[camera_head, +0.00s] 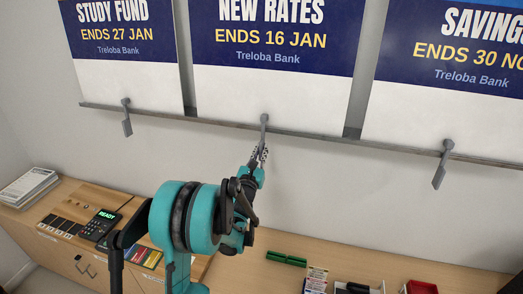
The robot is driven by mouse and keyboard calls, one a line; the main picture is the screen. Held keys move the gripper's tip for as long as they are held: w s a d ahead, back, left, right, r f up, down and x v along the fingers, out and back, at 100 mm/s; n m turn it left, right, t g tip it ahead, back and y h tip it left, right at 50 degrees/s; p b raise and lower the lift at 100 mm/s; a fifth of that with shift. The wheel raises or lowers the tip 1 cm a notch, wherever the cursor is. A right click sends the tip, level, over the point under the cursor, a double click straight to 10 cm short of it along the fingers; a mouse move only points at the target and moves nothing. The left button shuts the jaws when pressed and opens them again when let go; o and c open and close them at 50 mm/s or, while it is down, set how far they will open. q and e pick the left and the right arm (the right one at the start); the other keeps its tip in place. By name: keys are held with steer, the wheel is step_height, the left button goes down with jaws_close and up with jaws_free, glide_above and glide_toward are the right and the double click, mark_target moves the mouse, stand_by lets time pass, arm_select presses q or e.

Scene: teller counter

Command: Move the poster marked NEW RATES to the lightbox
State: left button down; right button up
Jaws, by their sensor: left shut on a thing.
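The NEW RATES poster (270,88) hangs in the middle of the wall, navy above a white lower band, with its top cut off. Its lower edge meets a grey rail (200,119). A grey lever (264,122) hangs from the rail below this poster. My left gripper (259,155) is shut on the lower end of this lever, which its fingers partly hide. The gripper does not touch the poster's printed part. My right gripper is out of view. No lightbox can be made out in this view.
The STUDY FUND poster (125,75) hangs left and the SAVINGS poster (450,110) right, with levers (127,117) (440,164) below. On the wooden counter (235,262) are a card terminal (101,225), a paper stack (28,186), green blocks (286,258) and a red item (421,287).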

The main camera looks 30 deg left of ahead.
arm_select(q)
steer(key=shift+r, duration=0.2)
steer(key=shift+r+p, duration=0.55)
steer(key=shift+r, duration=0.25)
steer(key=shift+r, duration=0.15)
steer(key=shift+s, duration=0.1)
steer(key=s+d+r, duration=0.2)
steer(key=s, duration=0.7)
steer(key=shift+s+d, duration=0.15)
steer(key=shift+s, duration=0.15)
stand_by(0.7)
steer(key=shift+f, duration=0.1)
